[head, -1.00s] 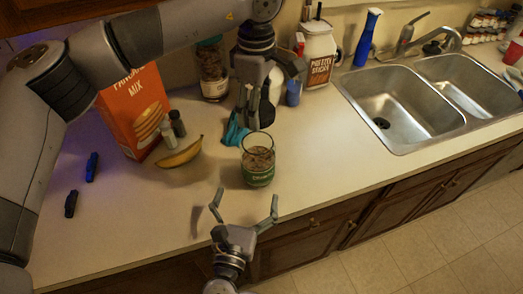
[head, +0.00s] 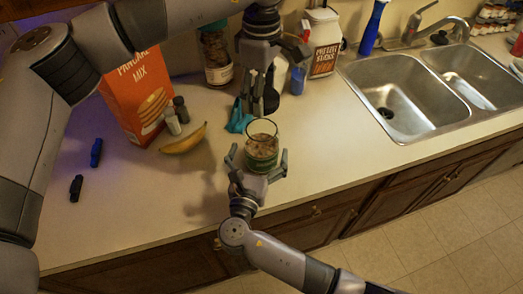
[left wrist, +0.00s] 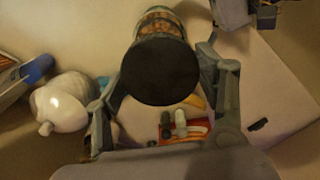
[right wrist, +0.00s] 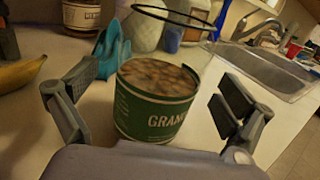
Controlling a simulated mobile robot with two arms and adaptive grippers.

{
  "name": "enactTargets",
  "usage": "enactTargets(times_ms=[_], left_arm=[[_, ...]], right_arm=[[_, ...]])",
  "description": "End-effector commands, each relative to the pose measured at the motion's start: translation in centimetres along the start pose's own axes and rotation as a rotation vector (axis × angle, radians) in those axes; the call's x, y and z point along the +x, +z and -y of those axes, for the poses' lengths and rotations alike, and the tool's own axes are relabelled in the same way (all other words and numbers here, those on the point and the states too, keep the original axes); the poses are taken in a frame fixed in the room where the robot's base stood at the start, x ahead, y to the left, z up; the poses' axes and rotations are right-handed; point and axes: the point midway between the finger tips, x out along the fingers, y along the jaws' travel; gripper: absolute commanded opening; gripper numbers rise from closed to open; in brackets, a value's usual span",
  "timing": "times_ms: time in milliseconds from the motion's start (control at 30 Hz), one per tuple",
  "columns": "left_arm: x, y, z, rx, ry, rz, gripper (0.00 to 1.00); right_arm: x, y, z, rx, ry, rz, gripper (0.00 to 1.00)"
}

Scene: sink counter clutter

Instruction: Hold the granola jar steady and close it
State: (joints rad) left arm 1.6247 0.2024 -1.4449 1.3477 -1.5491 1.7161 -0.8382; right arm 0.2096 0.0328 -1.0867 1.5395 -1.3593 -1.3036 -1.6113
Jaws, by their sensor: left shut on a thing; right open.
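The granola jar (head: 261,152) is a clear open glass with a green label, upright near the counter's front edge; its contents and label show in the right wrist view (right wrist: 152,108). My right gripper (head: 259,160) is open, its fingers on either side of the jar with visible gaps in the right wrist view (right wrist: 155,88). My left gripper (head: 254,100) is shut on a round black lid (left wrist: 160,70), above and behind the jar. The lid is apart from the jar and appears tilted on edge in the head view (head: 271,97).
A teal cloth (head: 238,120) lies behind the jar. A banana (head: 184,140), two small shakers (head: 172,124) and a pancake mix box (head: 135,100) stand left. A pretzel jar (head: 325,45) and the sink (head: 400,100) are right.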

Motion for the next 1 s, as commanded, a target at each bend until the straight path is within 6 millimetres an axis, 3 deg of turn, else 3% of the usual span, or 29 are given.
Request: enactTargets(times_ms=[200,567,1000], left_arm=[[0.0,0.0,0.0,0.0,0.0,0.0,0.52],[0.0,0.0,0.0,0.0,0.0,0.0,0.52],[0.0,0.0,0.0,0.0,0.0,0.0,0.52]], right_arm=[[2.2,0.0,0.0,0.0,0.0,0.001,0.98],[2.5,0.0,0.0,0.001,0.0,0.0,0.98],[2.5,0.0,0.0,0.0,0.0,0.0,0.7]])
